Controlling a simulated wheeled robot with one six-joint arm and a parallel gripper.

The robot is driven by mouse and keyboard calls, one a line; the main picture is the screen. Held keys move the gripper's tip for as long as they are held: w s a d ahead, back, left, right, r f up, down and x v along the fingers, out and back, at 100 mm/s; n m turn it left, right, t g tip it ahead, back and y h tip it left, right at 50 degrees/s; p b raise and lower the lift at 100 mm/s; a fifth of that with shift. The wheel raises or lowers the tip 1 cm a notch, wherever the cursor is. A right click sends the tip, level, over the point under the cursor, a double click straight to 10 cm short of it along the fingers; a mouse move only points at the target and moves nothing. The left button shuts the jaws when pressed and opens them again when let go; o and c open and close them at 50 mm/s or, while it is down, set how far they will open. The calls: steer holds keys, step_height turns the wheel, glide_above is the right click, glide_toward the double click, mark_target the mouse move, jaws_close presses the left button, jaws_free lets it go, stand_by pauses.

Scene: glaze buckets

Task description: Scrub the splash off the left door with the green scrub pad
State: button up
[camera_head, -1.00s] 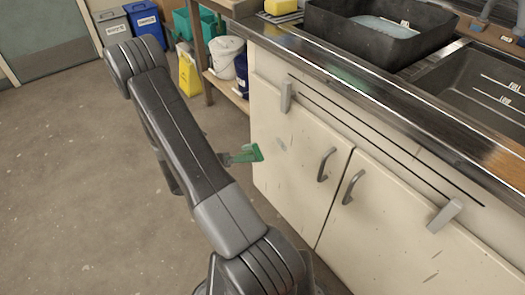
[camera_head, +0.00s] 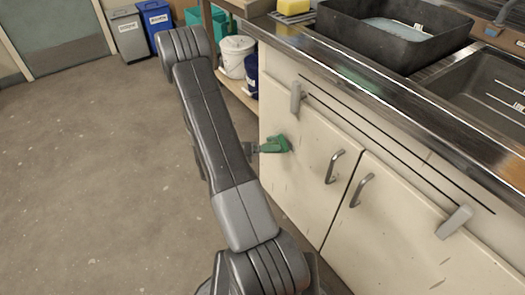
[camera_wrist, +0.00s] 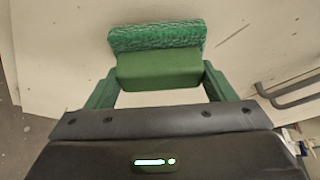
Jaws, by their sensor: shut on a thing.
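The green scrub pad (camera_head: 272,145) is at the left door (camera_head: 300,185) of the cream cupboard, near the door's upper left. It also shows in the wrist view (camera_wrist: 157,37), with its rough green face toward the door. It looks at or very close to the door's surface; I cannot tell whether it touches. My gripper (camera_wrist: 159,74) is shut on the pad's green block. In the head view it is small, left of the door. I see no splash now; the pad covers the spot where a faint bluish mark showed earlier.
The left door's handle (camera_head: 334,166) stands out right of the pad, and a grey catch (camera_head: 296,97) sits above it. The counter edge (camera_head: 350,80) overhangs the doors. A white bucket (camera_head: 236,57) stands on a shelf behind. The floor at left is clear.

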steer(key=shift+w+d, duration=0.6)
steer(key=shift+d, duration=0.2)
stand_by(0.8)
steer(key=shift+s+d+b, duration=0.55)
steer(key=shift+s+d, duration=1.55)
steer(key=shift+s, duration=0.9)
steer(key=shift+w+a+p, duration=0.25)
steer(key=shift+w+a, duration=0.45)
steer(key=shift+w, duration=0.3)
steer(key=shift+w+a+p, duration=0.25)
steer(key=shift+w+a, duration=0.45)
steer(key=shift+w, duration=0.35)
steer(key=shift+w+a+p, duration=0.25)
steer(key=shift+w+a, duration=0.45)
steer(key=shift+w, duration=0.3)
steer(key=s+a, duration=0.3)
steer(key=a, duration=0.2)
steer(key=shift+s+p, duration=0.35)
steer(key=shift+s+a+p, duration=0.3)
steer(key=shift+s+a, duration=0.55)
steer(key=shift+a, duration=0.3)
